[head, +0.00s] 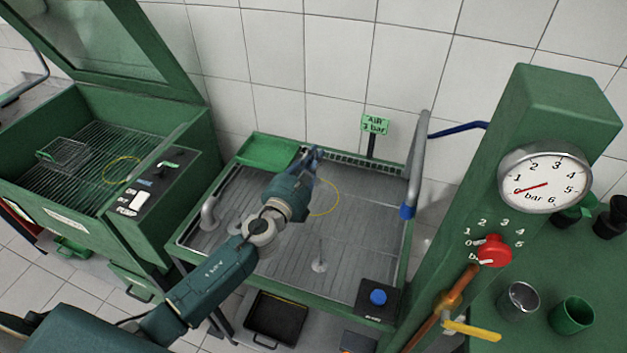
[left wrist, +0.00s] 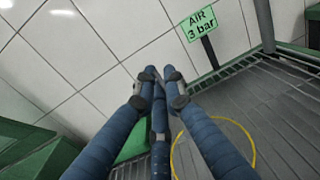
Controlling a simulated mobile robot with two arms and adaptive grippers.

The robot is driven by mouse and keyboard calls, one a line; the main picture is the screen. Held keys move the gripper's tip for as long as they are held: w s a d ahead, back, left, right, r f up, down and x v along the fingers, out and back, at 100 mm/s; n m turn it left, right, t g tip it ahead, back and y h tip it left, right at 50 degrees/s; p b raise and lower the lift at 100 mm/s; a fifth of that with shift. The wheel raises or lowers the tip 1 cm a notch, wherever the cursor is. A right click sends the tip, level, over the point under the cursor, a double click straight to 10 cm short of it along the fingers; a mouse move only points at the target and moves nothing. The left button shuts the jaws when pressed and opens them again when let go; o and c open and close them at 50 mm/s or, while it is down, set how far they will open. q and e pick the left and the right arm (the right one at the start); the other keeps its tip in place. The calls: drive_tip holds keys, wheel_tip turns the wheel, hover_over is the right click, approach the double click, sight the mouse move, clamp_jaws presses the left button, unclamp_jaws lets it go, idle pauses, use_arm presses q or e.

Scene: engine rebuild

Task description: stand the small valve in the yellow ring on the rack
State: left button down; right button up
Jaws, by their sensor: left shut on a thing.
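My left gripper (head: 314,158) is over the far part of the grey ribbed table. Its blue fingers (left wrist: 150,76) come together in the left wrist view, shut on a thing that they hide. I cannot make out the small valve there. A thin yellow ring (head: 323,198) lies on the table, just right of the gripper; it also shows in the left wrist view (left wrist: 248,139). Another yellow ring (head: 122,170) lies on the wire rack (head: 88,187) in the green cabinet at left. A thin upright stem on a round foot (head: 319,266) stands nearer on the table. My right gripper is not in view.
A wire basket (head: 64,154) sits on the cabinet's rack, under the raised lid. A green tray (head: 268,152) is at the table's back left. An AIR 3 bar sign (head: 375,125), side pipes and a blue button (head: 378,297) edge the table. A green gauge column stands right.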

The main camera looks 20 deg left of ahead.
use_arm(q)
drive_tip(key=shift+f+b, duration=0.35)
drive_tip(key=shift+f, duration=0.6)
wheel_tip(320, 180, down, 4)
drive_tip(key=b, duration=0.3)
drive_tip(key=c, duration=2.3)
unclamp_jaws()
drive_tip(key=shift+f, duration=0.15)
drive_tip(key=o, duration=0.5)
drive_tip(key=shift+c, duration=0.2)
